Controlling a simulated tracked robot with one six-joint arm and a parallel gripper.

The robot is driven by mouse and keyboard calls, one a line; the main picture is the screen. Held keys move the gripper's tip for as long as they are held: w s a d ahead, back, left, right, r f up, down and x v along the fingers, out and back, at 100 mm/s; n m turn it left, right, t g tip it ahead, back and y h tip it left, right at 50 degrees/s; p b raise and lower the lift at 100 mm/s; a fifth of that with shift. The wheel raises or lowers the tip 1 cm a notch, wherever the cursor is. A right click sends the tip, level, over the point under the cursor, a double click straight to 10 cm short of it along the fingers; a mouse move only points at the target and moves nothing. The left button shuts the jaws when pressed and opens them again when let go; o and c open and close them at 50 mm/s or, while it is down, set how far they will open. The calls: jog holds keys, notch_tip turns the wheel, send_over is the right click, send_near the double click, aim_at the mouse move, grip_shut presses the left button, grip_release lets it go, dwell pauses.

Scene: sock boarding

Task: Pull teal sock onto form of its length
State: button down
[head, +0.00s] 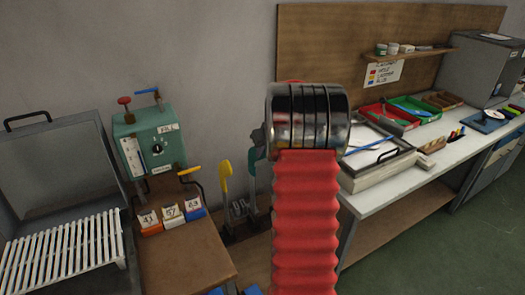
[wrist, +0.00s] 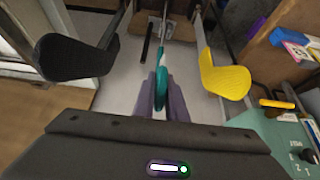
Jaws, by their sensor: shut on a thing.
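A thin teal sock (wrist: 161,85) shows nearly edge-on in the wrist view, between the two purple-grey fingers of my gripper (wrist: 160,103). The gripper is shut on it. A black foot-shaped form (wrist: 75,57) stands to its left and a yellow one (wrist: 222,75) to its right, both apart from the fingers. In the head view the yellow form (head: 226,176) stands left of my red arm, with a teal strip, probably the sock (head: 251,172), beside it. My arm hides the gripper and the black form there. I cannot read the form lengths.
A teal machine (head: 149,140) with a dial and a yellow-handled lever stands left. Boxes (head: 172,219) marked with numbers sit on a brown table (head: 190,262). A slatted rack (head: 65,250) is at far left. A white bench (head: 385,192) with trays and a framed box is right.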

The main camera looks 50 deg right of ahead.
jog(key=shift+f, duration=1.4)
jog(key=c, duration=1.7)
grip_release()
jog(key=shift+r, duration=0.1)
jog(key=v, duration=1.3)
jog(key=shift+s+a+r, duration=0.1)
jog(key=shift+a+r, duration=0.05)
jog(key=shift+r, duration=0.1)
